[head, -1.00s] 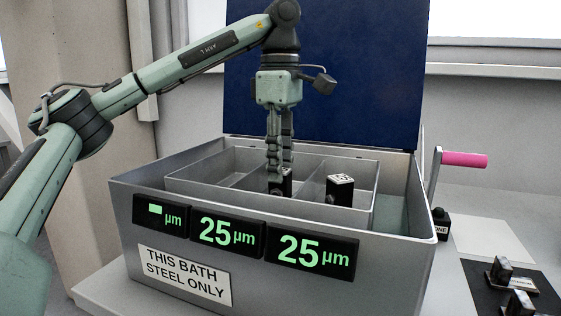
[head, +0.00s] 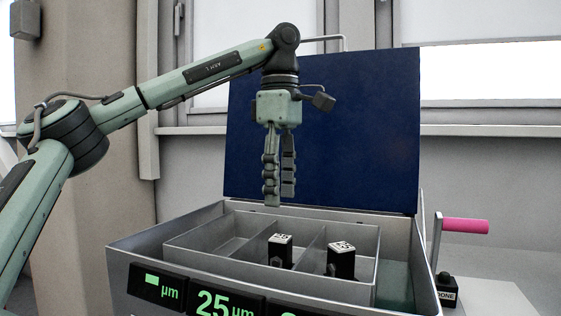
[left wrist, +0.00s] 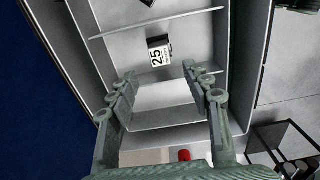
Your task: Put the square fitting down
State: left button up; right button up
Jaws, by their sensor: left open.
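A black square fitting (head: 280,252) with a white-marked top stands in the middle compartment of the tray (head: 205,262) inside the steel bath. Its label reads 25 in the left wrist view (left wrist: 158,51). A similar black fitting (head: 341,262) stands in the right compartment; only a corner of it shows at the top of the left wrist view. My left gripper (head: 280,197) is open and empty, pointing down above the middle compartment, clear of the fitting. In the left wrist view its fingers (left wrist: 159,74) are spread apart. My right gripper is not in view.
The bath's blue lid (head: 320,130) stands raised behind. A pink-handled crank (head: 464,226) and a black DONE button (head: 446,291) are at the right. Displays (head: 226,302) line the bath's front. The tray's left compartment looks empty.

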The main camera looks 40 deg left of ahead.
pick_arm(q)
jog(key=shift+r, duration=2.3)
